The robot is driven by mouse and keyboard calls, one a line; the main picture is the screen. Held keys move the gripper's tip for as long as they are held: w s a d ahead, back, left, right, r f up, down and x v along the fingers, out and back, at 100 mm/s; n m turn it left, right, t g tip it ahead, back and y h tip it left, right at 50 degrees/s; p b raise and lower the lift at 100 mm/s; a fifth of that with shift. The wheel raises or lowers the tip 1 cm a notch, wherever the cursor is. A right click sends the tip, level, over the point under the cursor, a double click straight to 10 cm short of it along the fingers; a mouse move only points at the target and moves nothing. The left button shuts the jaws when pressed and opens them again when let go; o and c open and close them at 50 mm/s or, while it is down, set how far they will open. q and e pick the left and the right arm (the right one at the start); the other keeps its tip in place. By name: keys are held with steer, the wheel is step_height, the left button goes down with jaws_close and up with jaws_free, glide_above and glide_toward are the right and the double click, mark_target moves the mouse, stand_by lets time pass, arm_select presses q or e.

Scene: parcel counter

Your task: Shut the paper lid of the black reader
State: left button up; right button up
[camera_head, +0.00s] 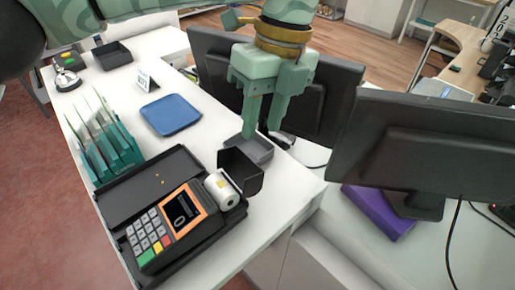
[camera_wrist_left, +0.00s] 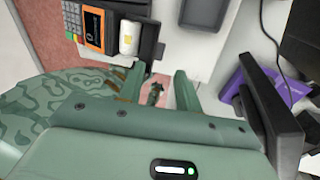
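The black reader (camera_head: 172,222) lies on the white counter, with a keypad and an orange-framed screen. Its paper lid (camera_head: 243,172) stands open, tilted up at the reader's far right end, and a white paper roll (camera_head: 222,191) shows in the bay. In the left wrist view the reader (camera_wrist_left: 92,28), roll (camera_wrist_left: 128,37) and dark lid (camera_wrist_left: 149,40) are at the upper left. My left gripper (camera_head: 261,131) points down beyond the lid, above a small grey tray, apart from the lid. Its fingers are spread and empty, also in the left wrist view (camera_wrist_left: 160,72). My right gripper is not in view.
The grey tray (camera_head: 262,152) sits just behind the lid. A blue tray (camera_head: 170,114), a green rack (camera_head: 105,143) and a black tray (camera_head: 112,56) stand on the counter. Dark monitors (camera_head: 430,140) and a purple box (camera_head: 378,212) are to the right.

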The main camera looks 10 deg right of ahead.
mark_target(254, 159)
arm_select(q)
steer(key=b+x, duration=0.1)
steer(key=x, duration=0.4)
steer(key=shift+a+f, duration=0.1)
steer(key=shift+f, duration=0.15)
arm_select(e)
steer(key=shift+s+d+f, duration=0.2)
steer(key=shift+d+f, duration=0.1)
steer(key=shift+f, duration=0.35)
arm_select(q)
steer(key=shift+s, duration=0.1)
